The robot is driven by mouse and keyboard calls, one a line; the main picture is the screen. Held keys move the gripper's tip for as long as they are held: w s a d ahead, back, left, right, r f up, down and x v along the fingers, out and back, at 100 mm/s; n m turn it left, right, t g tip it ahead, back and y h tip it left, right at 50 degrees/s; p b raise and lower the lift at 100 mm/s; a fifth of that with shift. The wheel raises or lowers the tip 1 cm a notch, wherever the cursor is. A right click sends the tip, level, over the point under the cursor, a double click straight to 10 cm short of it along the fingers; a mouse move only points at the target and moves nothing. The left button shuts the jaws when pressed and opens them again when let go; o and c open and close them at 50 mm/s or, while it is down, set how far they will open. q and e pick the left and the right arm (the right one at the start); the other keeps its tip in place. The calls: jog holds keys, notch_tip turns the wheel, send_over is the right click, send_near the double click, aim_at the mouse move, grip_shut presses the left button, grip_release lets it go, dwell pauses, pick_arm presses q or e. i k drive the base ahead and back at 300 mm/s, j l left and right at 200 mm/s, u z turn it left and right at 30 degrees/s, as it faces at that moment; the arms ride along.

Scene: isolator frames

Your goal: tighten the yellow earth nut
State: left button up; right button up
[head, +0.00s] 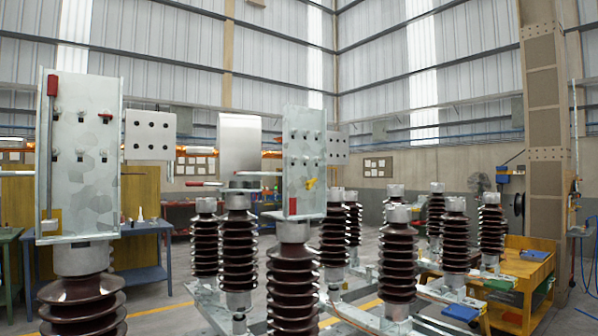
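A small yellow part (310,183), which looks like the yellow earth nut, sits low on the right side of the middle grey isolator plate (304,150). At this size I cannot tell its shape or how tight it is. A red part (293,206) is at that plate's lower edge. The left isolator plate (88,115) is nearer, with a red-topped upright rod (51,130) and a yellow block (50,215) at its lower left. Neither of my grippers shows in the head view.
Brown ribbed insulators (292,275) carry the plates, and several more (397,255) stand behind on metal frames. A yellow cart (525,265) is at the right. A blue-legged table (145,275) stands behind the left plate. Some grey floor shows between them.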

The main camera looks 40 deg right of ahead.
aim_at(309, 184)
jog(key=z, duration=1.25)
